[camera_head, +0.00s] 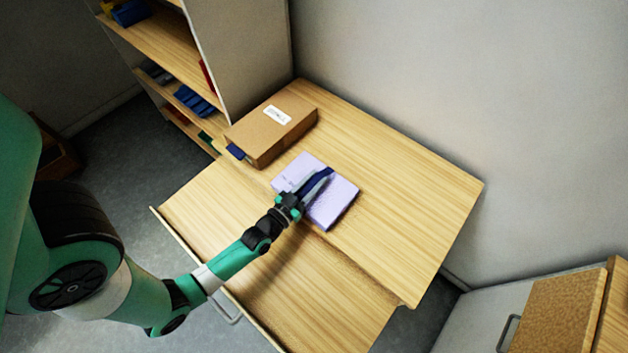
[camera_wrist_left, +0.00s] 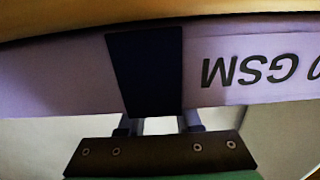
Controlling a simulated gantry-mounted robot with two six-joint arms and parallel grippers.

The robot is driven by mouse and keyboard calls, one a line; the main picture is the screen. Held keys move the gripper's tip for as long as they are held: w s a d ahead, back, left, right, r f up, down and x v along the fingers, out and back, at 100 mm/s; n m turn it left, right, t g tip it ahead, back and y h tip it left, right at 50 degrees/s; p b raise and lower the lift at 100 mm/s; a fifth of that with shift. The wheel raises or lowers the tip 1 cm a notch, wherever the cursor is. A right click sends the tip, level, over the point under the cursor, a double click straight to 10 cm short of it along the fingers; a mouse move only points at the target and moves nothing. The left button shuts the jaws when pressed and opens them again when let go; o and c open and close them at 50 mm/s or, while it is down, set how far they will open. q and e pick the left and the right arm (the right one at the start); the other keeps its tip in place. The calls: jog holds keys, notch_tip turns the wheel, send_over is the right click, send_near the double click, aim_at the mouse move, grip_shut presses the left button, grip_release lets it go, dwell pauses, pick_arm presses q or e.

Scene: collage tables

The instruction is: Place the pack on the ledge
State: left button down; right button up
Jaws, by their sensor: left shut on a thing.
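The pack (camera_head: 338,205) is a flat lilac block over the wooden table, near the step between its two levels. In the left wrist view the pack (camera_wrist_left: 60,92) fills a wide band, with upside-down "GSM" lettering on its side. My left gripper (camera_head: 314,184) is shut on the pack, its dark fingers lying across the middle. One dark finger (camera_wrist_left: 145,75) covers part of the pack's side in the wrist view. Whether the pack touches the wood is hard to tell. The raised back part of the table (camera_head: 400,210) looks like the ledge. My right gripper is not in view.
A brown cardboard box (camera_head: 272,125) with a white label stands behind the pack, beside a shelf unit (camera_head: 235,50) holding blue and red items. The lower front board (camera_head: 310,290) is bare. The raised surface right of the pack is clear up to the wall.

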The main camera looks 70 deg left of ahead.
pick_arm(q)
jog(key=c, duration=0.6)
grip_release()
jog(key=shift+r, duration=0.1)
jog(key=shift+s+d, duration=0.1)
jog(key=shift+s, duration=0.05)
jog(key=p+v, duration=0.1)
jog(key=v, duration=1)
jog(key=shift+s+d+p, duration=0.15)
jog(key=shift+s+p, duration=0.15)
jog(key=shift+p, duration=0.1)
